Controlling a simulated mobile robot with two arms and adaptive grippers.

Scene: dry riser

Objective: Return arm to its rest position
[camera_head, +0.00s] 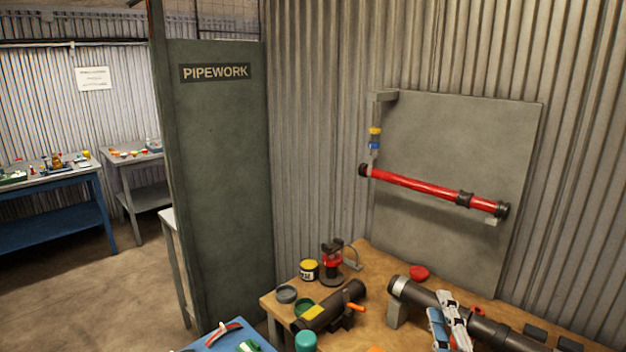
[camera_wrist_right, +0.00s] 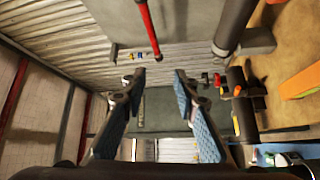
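My right gripper (camera_head: 447,312) is at the bottom right of the head view, in front of the bench with the dark pipe. In the right wrist view, its two blue-padded fingers (camera_wrist_right: 159,72) stand apart with nothing between them. My left gripper is not in view. A red pipe (camera_head: 430,187) with dark couplings is mounted across the grey wall panel (camera_head: 455,130), well above my right gripper in the picture. A red pipe (camera_wrist_right: 147,28) also shows at the top of the right wrist view.
The wooden bench (camera_head: 372,340) holds a dark pipe (camera_head: 425,298) close to my right gripper, a red-and-black tool (camera_head: 331,262), a yellow-lidded tin (camera_head: 309,270) and a red piece (camera_head: 419,272). A green PIPEWORK partition (camera_head: 222,180) stands left. Open floor (camera_head: 90,300) lies farther left.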

